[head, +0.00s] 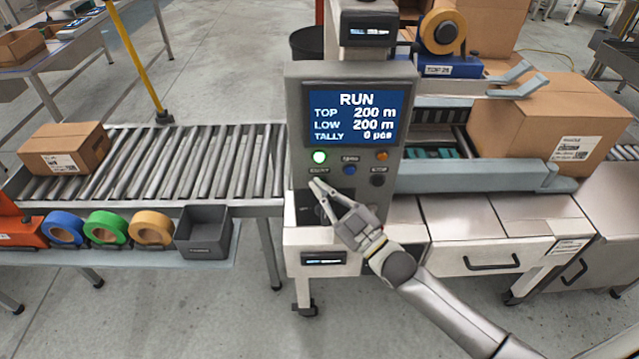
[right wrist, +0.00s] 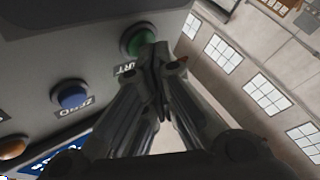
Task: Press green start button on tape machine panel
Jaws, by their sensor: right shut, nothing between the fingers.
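The tape machine panel (head: 295,100) is a grey upright box with a blue screen (head: 352,118) reading RUN, TOP 200 m, LOW 200 m, TALLY 0 pcs. The green start button (head: 320,157) glows bright at the panel's lower left. My right gripper (head: 316,184) is shut and empty, its fingertips just below the button in the picture. In the right wrist view the fingertips (right wrist: 158,50) overlap the edge of the green button (right wrist: 137,41). I cannot tell whether they touch it. My left gripper is not in view.
A carton (head: 545,115) stands in the machine at right. Another carton (head: 65,149) lies on the roller conveyor (head: 190,165) at left.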

